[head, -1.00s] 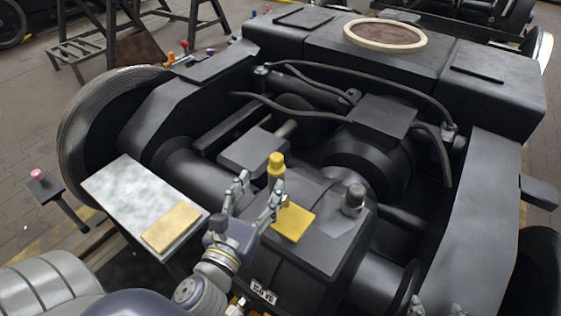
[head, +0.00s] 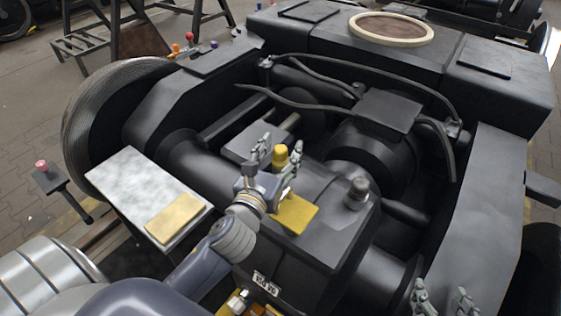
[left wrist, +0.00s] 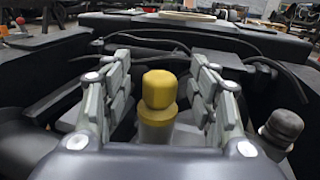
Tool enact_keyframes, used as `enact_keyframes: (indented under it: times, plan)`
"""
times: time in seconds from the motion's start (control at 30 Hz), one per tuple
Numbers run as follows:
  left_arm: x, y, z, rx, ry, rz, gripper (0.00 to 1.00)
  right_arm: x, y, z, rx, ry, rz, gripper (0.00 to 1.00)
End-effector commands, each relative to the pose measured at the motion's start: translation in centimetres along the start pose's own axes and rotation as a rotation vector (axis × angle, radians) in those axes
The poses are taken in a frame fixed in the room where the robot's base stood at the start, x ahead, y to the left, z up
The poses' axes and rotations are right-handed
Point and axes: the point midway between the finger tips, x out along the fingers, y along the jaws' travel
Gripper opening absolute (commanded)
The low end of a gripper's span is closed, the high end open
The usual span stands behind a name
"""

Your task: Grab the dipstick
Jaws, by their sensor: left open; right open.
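The dipstick (head: 281,155) has a yellow, rounded cap and stands upright on the dark gearbox housing (head: 330,225). It also shows in the left wrist view (left wrist: 158,100), centred between the fingers with a yellow collar below the cap. My left gripper (head: 276,158) is open, with one finger on each side of the dipstick. In the left wrist view my left gripper (left wrist: 160,92) shows gaps between both fingers and the cap. The dipstick's lower end is hidden. My right gripper (head: 442,298) is open and empty at the bottom right edge.
A yellow plate (head: 295,214) lies on the housing, and a dark cap (head: 357,192) stands to its right. A pale tray (head: 135,180) with a tan pad (head: 173,216) is at left. Dark hoses (head: 440,100) arch behind. The frame's right side beam (head: 485,200) rises near my right gripper.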

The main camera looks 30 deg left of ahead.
Motion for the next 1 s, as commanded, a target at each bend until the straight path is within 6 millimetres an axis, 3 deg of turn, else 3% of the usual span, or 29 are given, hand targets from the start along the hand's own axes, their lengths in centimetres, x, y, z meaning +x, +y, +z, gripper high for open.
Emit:
enact_keyframes:
  times: [0.27, 0.37, 0.5, 0.6, 1.0]
  plan:
    - [0.39, 0.02, 0.01, 0.001, 0.001, 0.0, 0.54, 0.04, -0.05, -0.34, 0.0, 0.015, -0.001, 0.59]
    - [0.38, 0.02, 0.01, 0.001, 0.0, 0.0, 0.36, 0.04, -0.04, -0.33, 0.0, 0.014, -0.001, 0.59]
    - [0.37, 0.02, 0.01, 0.001, 0.0, 0.0, 0.04, 0.04, -0.04, -0.32, 0.0, 0.014, -0.001, 0.59]
    - [0.36, 0.02, 0.05, 0.001, -0.001, 0.0, 0.0, 0.04, -0.03, -0.31, 0.0, 0.014, 0.0, 0.59]
    - [0.36, 0.0, 0.43, 0.001, -0.001, 0.0, 0.0, -0.09, 0.01, 0.15, 0.0, -0.014, 0.0, 0.59]
